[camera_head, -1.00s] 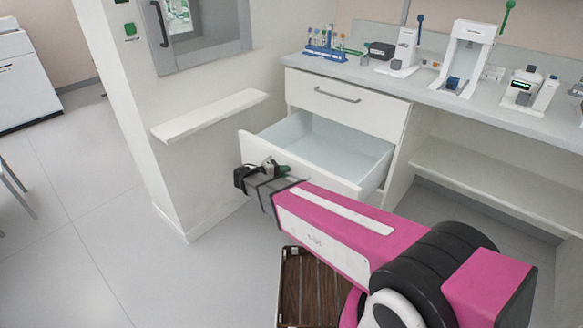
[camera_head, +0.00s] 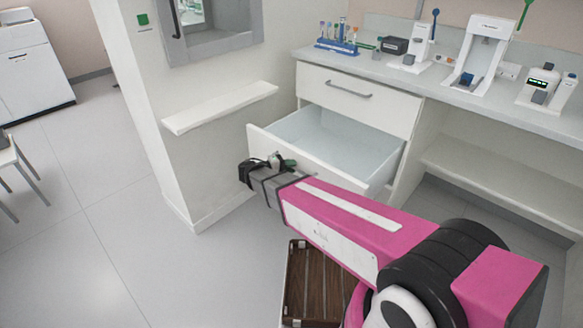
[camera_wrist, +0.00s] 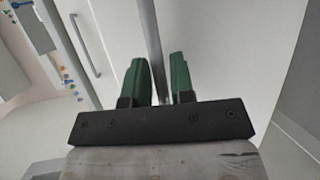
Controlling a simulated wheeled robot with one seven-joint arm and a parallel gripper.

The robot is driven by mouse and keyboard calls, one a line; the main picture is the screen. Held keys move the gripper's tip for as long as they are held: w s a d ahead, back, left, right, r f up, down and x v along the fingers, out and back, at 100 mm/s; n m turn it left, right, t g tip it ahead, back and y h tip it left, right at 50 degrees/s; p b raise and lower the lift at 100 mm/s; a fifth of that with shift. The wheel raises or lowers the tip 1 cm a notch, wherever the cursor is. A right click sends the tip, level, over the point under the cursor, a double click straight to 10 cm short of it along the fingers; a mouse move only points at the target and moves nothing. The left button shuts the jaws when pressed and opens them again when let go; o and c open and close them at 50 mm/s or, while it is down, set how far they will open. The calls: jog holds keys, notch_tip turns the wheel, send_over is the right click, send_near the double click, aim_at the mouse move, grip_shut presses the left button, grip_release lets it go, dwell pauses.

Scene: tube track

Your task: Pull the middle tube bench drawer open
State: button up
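The middle drawer (camera_head: 318,164) of the white bench is pulled well out, and its pale, empty-looking inside shows. In the wrist view the two green fingers of my gripper (camera_wrist: 166,80) stand apart. A narrow grey strip, a handle or the panel's edge, runs up between them, close to the left finger with a gap to the right one. The drawer's own handle cannot be made out in the head view.
The shut top drawer (camera_head: 357,98) with its grey handle (camera_head: 348,89) is above. Tube rack (camera_head: 336,40) and devices stand on the bench top (camera_head: 440,88). A white wall shelf (camera_head: 220,107) juts out at left. A brown slatted tray (camera_head: 312,290) is below my arm.

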jog(key=v, duration=1)
jog(key=shift+s+a+r, duration=0.1)
jog(key=shift+a, duration=0.05)
